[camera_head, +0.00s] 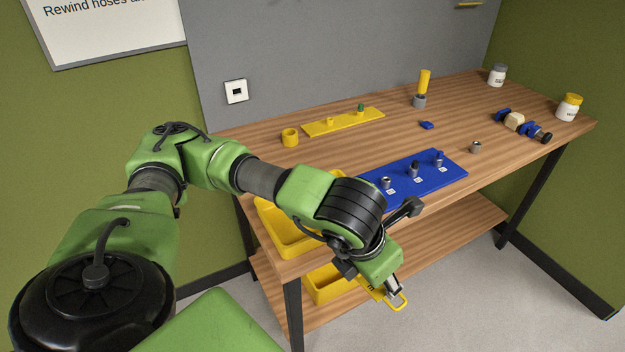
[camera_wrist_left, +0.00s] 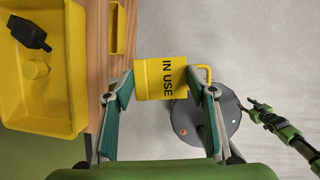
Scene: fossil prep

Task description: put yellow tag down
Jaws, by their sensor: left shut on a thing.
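The yellow tag (camera_wrist_left: 155,80), printed "IN USE" and with a yellow loop at its right side, is in my left gripper (camera_wrist_left: 161,93). In the left wrist view the two fingers are at its left and right edges. In the head view my left gripper (camera_head: 386,287) is off the table's front edge, above the floor. The tag's yellow loop (camera_head: 399,302) shows there, while most of the tag is hidden. My right gripper (camera_wrist_left: 257,110) shows small at the right in the left wrist view, and its jaw opening is unclear.
A yellow tray (camera_head: 270,218) sits at the table's front left, partly behind my arm. Another yellow bin (camera_head: 325,285) is on the lower shelf. A blue board (camera_head: 440,170) holds several small parts. A yellow strip (camera_head: 345,121) lies behind.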

